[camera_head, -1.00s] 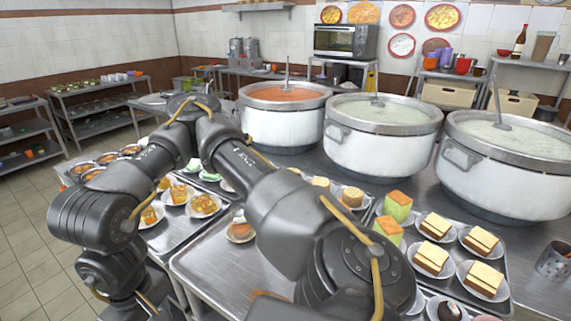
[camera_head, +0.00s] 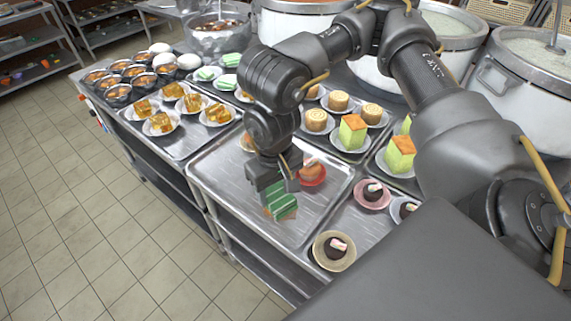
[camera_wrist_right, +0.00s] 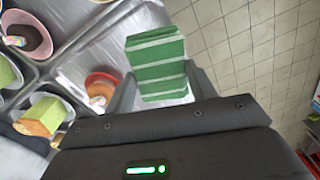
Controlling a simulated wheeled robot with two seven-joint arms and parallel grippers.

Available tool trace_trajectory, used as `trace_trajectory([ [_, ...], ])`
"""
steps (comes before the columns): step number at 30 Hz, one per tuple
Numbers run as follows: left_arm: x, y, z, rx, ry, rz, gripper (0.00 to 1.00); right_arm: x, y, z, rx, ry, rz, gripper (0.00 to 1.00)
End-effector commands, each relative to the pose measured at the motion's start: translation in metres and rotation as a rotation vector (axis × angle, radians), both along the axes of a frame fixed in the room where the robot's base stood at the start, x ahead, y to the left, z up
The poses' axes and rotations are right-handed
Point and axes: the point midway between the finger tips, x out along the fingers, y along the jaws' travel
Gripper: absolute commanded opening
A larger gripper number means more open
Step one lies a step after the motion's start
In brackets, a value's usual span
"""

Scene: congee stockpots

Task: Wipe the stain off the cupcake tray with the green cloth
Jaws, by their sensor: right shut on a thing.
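The green cloth (camera_head: 281,201), with pale stripes, is held below my right gripper (camera_head: 274,184), which is shut on it. In the wrist view the cloth (camera_wrist_right: 156,62) stands out between the two fingers. The cupcake tray (camera_head: 222,187) is a bare metal tray under the gripper. A brownish-orange stain (camera_head: 288,215) shows at the cloth's lower edge; the cloth hides part of it. I cannot tell whether the cloth touches the tray. A cupcake on a red plate (camera_head: 313,176) sits on the tray right beside the gripper; another is partly hidden behind the wrist. My left gripper is out of view.
A tray to the right holds dark cakes on pink and tan plates (camera_head: 334,251). Green cakes (camera_head: 352,131) and rolls stand behind. Plates of orange cakes (camera_head: 161,123) fill the tray to the left. Large stockpots (camera_head: 527,85) line the back. The tray's front left is clear.

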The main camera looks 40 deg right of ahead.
Motion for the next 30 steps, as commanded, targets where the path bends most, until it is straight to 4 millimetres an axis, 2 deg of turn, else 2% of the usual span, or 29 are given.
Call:
trace_trajectory([
  [5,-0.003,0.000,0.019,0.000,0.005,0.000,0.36,0.012,0.007,0.006,0.002,0.003,-0.110,0.37],
  [11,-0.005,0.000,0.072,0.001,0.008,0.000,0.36,0.047,0.012,0.005,-0.002,0.009,-0.531,0.37],
  [15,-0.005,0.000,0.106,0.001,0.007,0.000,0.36,0.065,0.000,-0.012,-0.007,0.011,-0.875,0.37],
  [18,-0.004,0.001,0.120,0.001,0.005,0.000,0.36,0.070,-0.012,-0.027,-0.006,0.009,-1.055,0.37],
  [24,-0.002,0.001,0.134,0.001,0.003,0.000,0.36,0.070,-0.028,-0.045,-0.004,0.004,-1.248,0.37],
  [30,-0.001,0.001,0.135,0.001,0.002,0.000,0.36,0.070,-0.032,-0.051,-0.001,0.001,-1.293,0.37],
])
